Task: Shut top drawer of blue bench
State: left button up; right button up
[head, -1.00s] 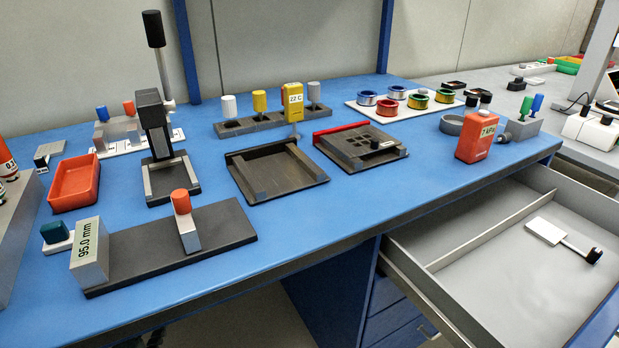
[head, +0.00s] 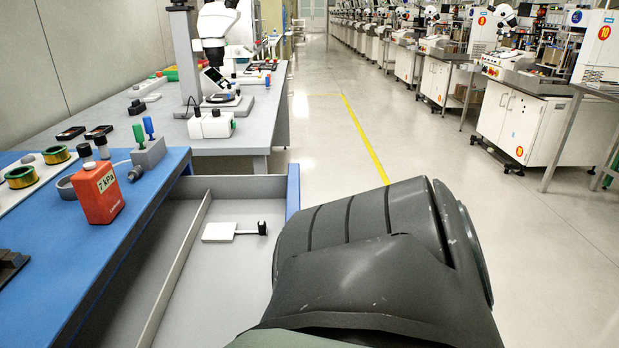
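The top drawer (head: 178,262) of the blue bench (head: 92,246) is pulled open in the head view. Its grey inside has a divider running along it. A white flat tool with a dark end (head: 220,231) lies on the drawer floor. The blue drawer front (head: 293,188) shows in part at its far end; the rest is hidden behind a large dark grey link of my arm. Neither of my grippers shows in this view.
A red-orange box marked 7 kPa (head: 97,192) stands near the bench edge, next to a grey holder (head: 148,154) with green and blue handles. A grey bench with a microscope (head: 214,30) stands beyond. The floor right of the drawer is open, with a yellow line.

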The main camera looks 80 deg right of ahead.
aim_at(173, 289)
jog(key=l+z, duration=0.1)
jog(key=z, duration=0.4)
jog(key=l+z, duration=0.15)
jog(key=z, duration=0.35)
jog(key=l+z, duration=0.15)
jog(key=z, duration=0.35)
jog(key=l+z, duration=0.15)
jog(key=z, duration=0.35)
